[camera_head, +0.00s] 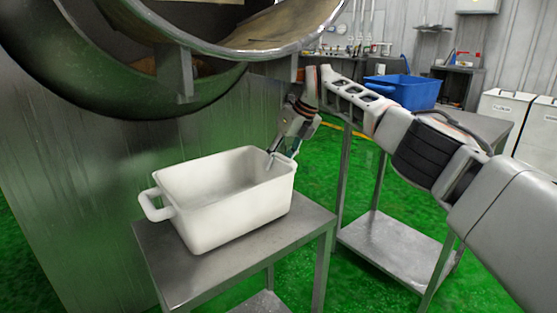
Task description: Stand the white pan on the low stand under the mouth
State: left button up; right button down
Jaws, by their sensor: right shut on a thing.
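The white pan (237,215) is upright on the top of the low metal stand (176,277), below the drum's round mouth (240,52). Its left handle (154,205) is free. My right gripper (273,155) reaches down to the pan's far right end and is shut there, on its rim or handle. The exact contact is partly hidden by the pan wall. My left gripper is not in view.
The drum's metal housing (60,185) stands close behind and left of the stand. A taller metal table (470,124) holding a blue bin (405,91) is at the right. White bins (503,112) stand farther back. Green floor (368,190) shows between.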

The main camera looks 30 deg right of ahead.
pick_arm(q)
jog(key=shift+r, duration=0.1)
pick_arm(e)
jog(key=c, duration=1.1)
grip_release()
jog(key=shift+f, duration=0.25)
pick_arm(q)
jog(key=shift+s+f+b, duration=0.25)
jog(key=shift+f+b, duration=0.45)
jog(key=shift+b, duration=0.1)
pick_arm(e)
jog(key=shift+r, duration=2.5)
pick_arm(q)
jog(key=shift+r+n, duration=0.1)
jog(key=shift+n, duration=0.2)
